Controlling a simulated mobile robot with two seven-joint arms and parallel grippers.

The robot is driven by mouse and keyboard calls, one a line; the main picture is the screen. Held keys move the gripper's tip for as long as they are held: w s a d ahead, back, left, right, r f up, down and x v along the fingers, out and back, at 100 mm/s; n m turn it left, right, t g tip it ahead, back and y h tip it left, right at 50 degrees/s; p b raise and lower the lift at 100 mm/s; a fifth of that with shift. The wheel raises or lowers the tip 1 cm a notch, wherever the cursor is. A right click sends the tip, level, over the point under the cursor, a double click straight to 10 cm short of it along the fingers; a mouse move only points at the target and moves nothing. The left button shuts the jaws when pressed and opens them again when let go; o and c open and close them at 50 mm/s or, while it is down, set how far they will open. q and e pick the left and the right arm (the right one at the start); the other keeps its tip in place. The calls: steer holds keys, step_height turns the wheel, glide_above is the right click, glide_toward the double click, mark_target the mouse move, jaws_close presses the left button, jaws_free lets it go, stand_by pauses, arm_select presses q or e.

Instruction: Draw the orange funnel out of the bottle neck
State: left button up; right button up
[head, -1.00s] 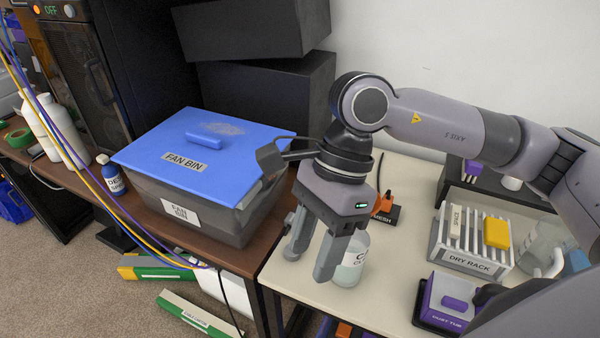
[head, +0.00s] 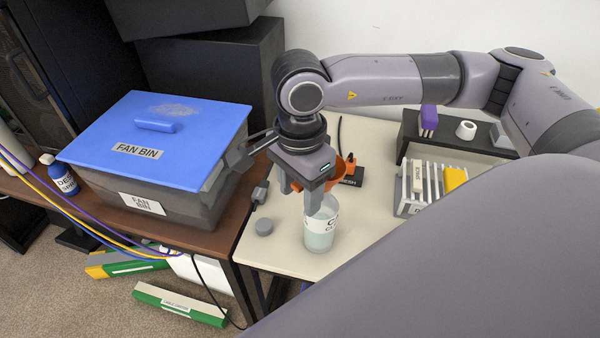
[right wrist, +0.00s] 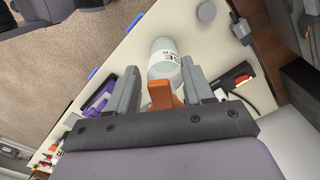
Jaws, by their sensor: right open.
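The clear bottle (head: 320,238) with pale contents stands upright on the cream bench near its front edge. The orange funnel (head: 336,174) shows partly behind my right gripper, above the bottle; the gripper hides much of it. My right gripper (head: 299,200) is open, pointing down at the bottle's top. In the right wrist view the orange funnel (right wrist: 161,94) lies between the two spread fingers, with the bottle (right wrist: 164,60) just beyond. Gaps show on both sides of the funnel. Whether its stem sits in the neck cannot be told. My left gripper is not in view.
A grey cap (head: 264,227) lies left of the bottle. An orange item on a black base (head: 355,170) stands behind it. The dry rack (head: 405,198) is to the right. The blue-lidded fan bin (head: 150,150) stands left on the brown bench.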

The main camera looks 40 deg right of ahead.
steer(key=shift+f, duration=0.1)
jaws_close()
steer(key=shift+r, duration=0.65)
steer(key=shift+r, duration=0.1)
steer(key=shift+r+p, duration=1.05)
steer(key=shift+r, duration=0.85)
